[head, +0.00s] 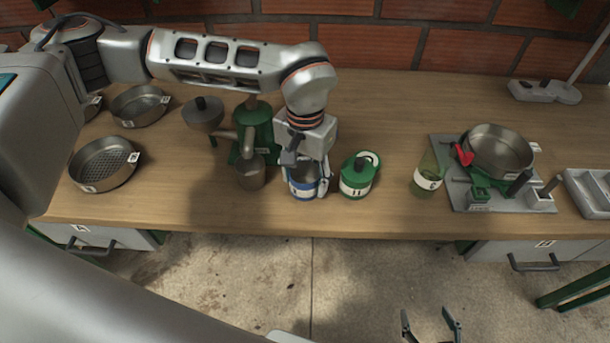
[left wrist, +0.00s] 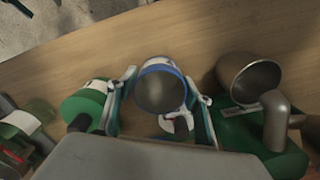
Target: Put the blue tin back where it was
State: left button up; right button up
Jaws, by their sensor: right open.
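The blue tin (head: 302,188), blue and white with a grey top, is upright at the front of the wooden bench in the head view. In the left wrist view the blue tin (left wrist: 161,88) sits between the fingers. My left gripper (head: 306,178) comes down over it, one finger against each side, and appears shut on it. Whether the tin's base touches the bench is hard to tell. My right gripper (head: 432,326) is open and empty at the bottom of the head view, over the floor.
A green tin (head: 356,180) stands close right of the blue tin. A green pulper (head: 258,125) with a metal cup (head: 251,173) stands close left. Sieves (head: 103,165) stand left.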

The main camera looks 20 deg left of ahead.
pick_arm(q)
jog(key=shift+o, duration=0.2)
notch_tip(320, 180, up, 12)
jog(key=p, duration=0.1)
jog(key=shift+r, duration=0.2)
dwell(0.4)
dwell(0.3)
